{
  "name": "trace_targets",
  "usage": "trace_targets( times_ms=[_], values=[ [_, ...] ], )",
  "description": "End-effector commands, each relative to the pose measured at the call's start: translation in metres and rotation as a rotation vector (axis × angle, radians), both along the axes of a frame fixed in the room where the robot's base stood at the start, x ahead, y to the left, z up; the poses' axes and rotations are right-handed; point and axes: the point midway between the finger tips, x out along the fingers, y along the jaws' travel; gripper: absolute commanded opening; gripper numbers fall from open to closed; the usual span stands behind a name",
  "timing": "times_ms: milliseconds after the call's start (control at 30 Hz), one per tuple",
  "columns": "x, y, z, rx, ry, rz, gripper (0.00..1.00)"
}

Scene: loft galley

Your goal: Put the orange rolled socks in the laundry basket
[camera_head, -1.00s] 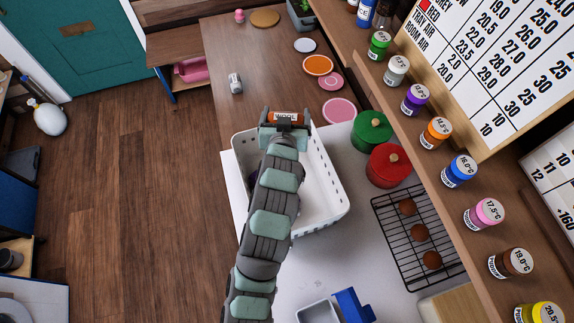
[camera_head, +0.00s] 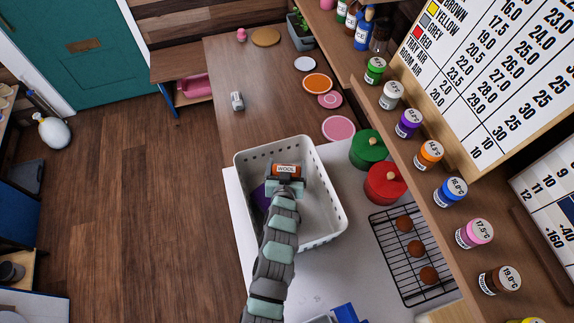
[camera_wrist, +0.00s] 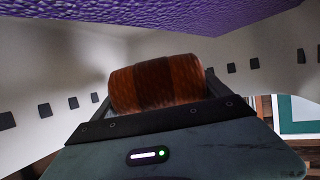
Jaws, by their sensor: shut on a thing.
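The socks also show in the wrist view (camera_wrist: 160,82) as a ribbed orange-brown roll with a darker middle band. The white laundry basket (camera_head: 330,204) has rows of holes along its rim. The socks and my gripper are inside the outline of the basket, with basket walls on both sides in the wrist view. Whether the socks touch the basket floor cannot be told.
A purple item (camera_head: 259,197) lies in the basket, left of my arm. A green pot (camera_head: 367,150) and a red pot (camera_head: 384,184) stand close to the basket's right side. A wire rack (camera_head: 412,255) with brown balls is at the right. Jars line the shelf above.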

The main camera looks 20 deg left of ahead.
Motion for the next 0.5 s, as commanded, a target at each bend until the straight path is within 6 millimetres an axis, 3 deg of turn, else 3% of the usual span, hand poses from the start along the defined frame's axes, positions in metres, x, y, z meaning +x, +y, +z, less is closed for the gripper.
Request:
trace_targets(
  times_ms=[500],
  values=[
    [0.0004,-0.0007,-0.0131,0.000,-0.002,-0.002,0.45]
  ],
)
